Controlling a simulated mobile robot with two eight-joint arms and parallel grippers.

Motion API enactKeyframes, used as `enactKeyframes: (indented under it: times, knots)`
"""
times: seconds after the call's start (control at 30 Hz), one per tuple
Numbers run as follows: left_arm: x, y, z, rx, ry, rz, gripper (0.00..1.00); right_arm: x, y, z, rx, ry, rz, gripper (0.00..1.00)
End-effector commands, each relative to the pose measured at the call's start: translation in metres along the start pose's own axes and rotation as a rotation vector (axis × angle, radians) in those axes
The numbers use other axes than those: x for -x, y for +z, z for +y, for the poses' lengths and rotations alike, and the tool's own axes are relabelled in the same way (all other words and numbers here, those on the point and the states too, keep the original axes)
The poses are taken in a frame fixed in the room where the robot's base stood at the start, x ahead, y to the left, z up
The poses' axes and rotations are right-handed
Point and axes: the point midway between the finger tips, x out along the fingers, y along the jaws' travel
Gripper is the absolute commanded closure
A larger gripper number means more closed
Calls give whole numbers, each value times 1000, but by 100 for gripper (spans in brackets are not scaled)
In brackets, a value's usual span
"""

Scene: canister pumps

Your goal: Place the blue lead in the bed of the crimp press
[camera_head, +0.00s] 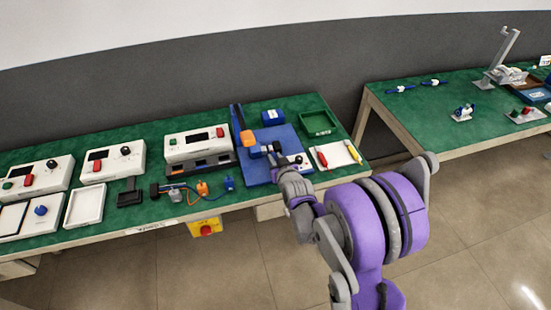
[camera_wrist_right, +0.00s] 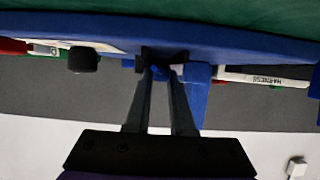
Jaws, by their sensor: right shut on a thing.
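The crimp press has a blue base plate (camera_head: 287,133), an upright blue column (camera_head: 237,118) and an orange head (camera_head: 248,138), in the middle of the left bench. My right gripper (camera_head: 274,158) is over the base plate, close to the right of the orange head. In the right wrist view my gripper (camera_wrist_right: 160,72) is shut on a small blue piece (camera_wrist_right: 161,69), which looks like the blue lead. Most of the lead is hidden by the fingers, and I cannot tell whether it touches the bed. My left gripper is not in view.
A green tray (camera_head: 317,123) and a white tray (camera_head: 323,155) with red and yellow tools stand right of the press. A blue box (camera_head: 272,117) is behind. A second bench (camera_head: 440,120) stands right.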

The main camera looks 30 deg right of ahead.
Motion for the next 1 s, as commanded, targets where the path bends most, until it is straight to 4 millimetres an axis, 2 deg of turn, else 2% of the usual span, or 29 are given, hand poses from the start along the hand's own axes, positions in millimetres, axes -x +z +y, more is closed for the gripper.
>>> enactKeyframes:
  times: [0.37,0.4,0.53,0.67,0.77,1.0]
  knots:
    - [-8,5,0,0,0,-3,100,-3,9,0,0,0,-3,100]
    - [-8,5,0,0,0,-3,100,-3,9,0,0,0,-3,72]
    - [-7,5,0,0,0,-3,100,-3,9,0,0,-1,-5,49]
    - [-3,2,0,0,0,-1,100,-1,5,0,0,-1,-5,49]
    - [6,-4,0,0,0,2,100,3,-6,0,0,-1,-4,49]
    - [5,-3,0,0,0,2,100,56,-3,0,0,0,-2,49]
